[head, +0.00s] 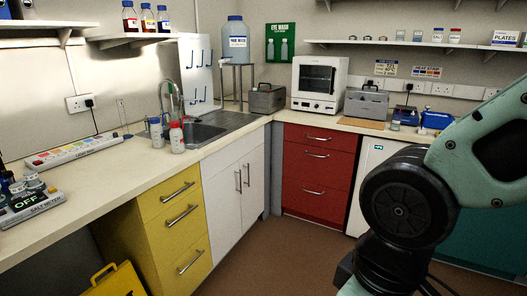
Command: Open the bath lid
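Two grey metal boxes stand on the back counter, and either may be the bath. One box (266,98) is in the corner, right of the sink, with a dark handle on top. The other box (366,104) stands right of the white oven, also with a handle on top. Both look closed, but they are small in view and I cannot tell which is the bath. My arm fills the right side of the head view. My gripper is out of view.
A white oven (318,82) stands between the boxes. A brown board (361,123) lies in front of the right box. The sink (198,134) is at left. Brown floor (270,262) is clear before the red drawers (319,171).

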